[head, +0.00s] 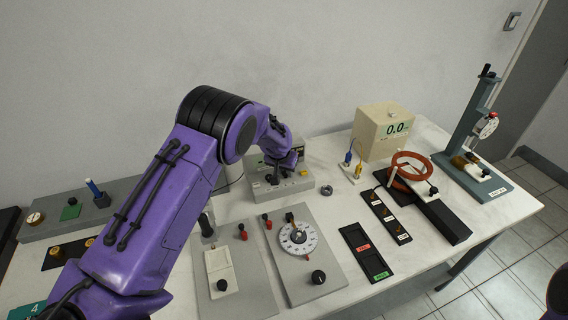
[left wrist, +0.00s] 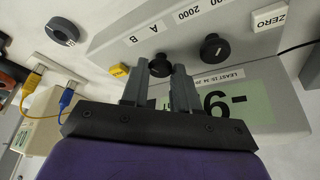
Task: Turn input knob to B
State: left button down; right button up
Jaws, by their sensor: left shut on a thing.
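The input knob (left wrist: 160,66) is a black round knob on a light grey meter box (head: 290,186), beside the printed labels B and A (left wrist: 143,37). My left gripper (left wrist: 159,82) is shut on this knob, with one finger on each side of it. In the head view my left gripper (head: 273,172) is small and partly hidden by its purple arm, in front of the meter. A second black knob (left wrist: 215,47) sits beside it, near the label 2000. The knob's pointer mark is not readable. My right gripper is not in view.
The meter also has a ZERO button (left wrist: 269,17) and a display partly covered by my gripper. A dark grey ring (head: 326,190) lies right of the meter. A beige box reading 0.0 (head: 383,133), a red coil (head: 410,165) and a dial board (head: 299,240) stand nearby.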

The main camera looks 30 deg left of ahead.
pick_arm(q)
jog(key=shift+n+y+p, duration=0.4)
jog(key=shift+n+p, duration=0.2)
jog(key=shift+n, duration=0.4)
jog(key=shift+d, duration=0.1)
jog(key=c, duration=0.8)
grip_release()
jog(key=shift+c, duration=0.2)
jog(key=shift+r, duration=0.4)
jog(key=b+v, duration=0.2)
jog(key=v, duration=0.7)
jog(key=shift+r, duration=0.35)
